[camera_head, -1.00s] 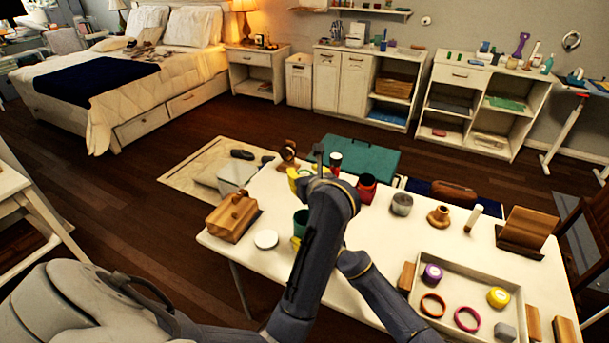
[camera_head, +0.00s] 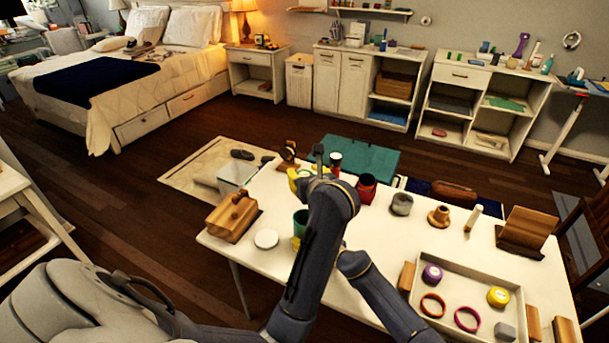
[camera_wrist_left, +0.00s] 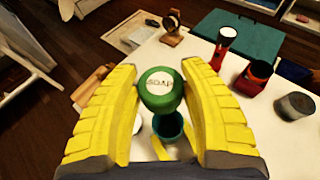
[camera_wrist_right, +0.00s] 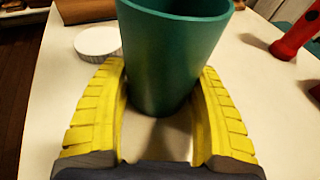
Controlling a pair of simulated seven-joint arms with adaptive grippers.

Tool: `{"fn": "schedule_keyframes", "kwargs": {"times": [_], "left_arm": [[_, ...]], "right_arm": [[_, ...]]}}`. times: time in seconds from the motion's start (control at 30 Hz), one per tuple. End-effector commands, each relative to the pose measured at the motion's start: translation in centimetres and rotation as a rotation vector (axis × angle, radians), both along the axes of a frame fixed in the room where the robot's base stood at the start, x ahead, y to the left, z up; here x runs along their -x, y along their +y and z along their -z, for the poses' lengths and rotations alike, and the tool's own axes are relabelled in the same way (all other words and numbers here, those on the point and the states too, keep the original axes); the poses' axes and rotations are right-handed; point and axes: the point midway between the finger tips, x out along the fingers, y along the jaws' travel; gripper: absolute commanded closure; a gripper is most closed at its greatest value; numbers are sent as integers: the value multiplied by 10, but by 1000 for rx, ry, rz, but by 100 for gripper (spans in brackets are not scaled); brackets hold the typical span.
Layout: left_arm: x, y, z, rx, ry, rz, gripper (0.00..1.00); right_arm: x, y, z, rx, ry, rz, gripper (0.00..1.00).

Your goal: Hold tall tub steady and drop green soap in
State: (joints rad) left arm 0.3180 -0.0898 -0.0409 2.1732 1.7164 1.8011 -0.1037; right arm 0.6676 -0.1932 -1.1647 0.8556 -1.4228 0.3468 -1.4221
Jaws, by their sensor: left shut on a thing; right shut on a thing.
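The green soap (camera_wrist_left: 160,95) is a round dark green piece with a pale label on top. My left gripper (camera_head: 298,178) is shut on it, with the soap between its yellow fingers in the left wrist view. The tall tub (camera_wrist_right: 178,55) is teal and stands upright on the white table; it also shows in the head view (camera_head: 301,222). My right gripper (camera_wrist_right: 160,108) is shut on the tub, one finger on each side, low on its wall. In the left wrist view the soap is above the tub and partly covers its mouth. My left arm hides part of this area in the head view.
A round white lid (camera_head: 266,238) lies left of the tub, near a wooden box (camera_head: 232,217). A red cup (camera_head: 366,188) and a grey can (camera_head: 401,204) stand to the right. A white tray (camera_head: 455,312) with several small items is at the front right.

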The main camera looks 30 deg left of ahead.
Motion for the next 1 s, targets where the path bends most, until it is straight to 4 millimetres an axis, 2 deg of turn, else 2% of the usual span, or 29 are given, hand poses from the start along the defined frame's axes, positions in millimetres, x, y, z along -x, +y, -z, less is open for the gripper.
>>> {"fn": "schedule_keyframes", "kwargs": {"times": [0.2, 0.3, 1.0], "left_arm": [[0, 13, 28, -2, 6, -1, 86], [0, 17, 35, -2, 3, -1, 86], [0, 18, 90, -2, 3, -1, 86]], "right_arm": [[0, 0, 1, 1, 0, 0, 52], [0, 0, 1, 1, 0, 0, 52], [0, 0, 1, 1, 0, 0, 52]]}}
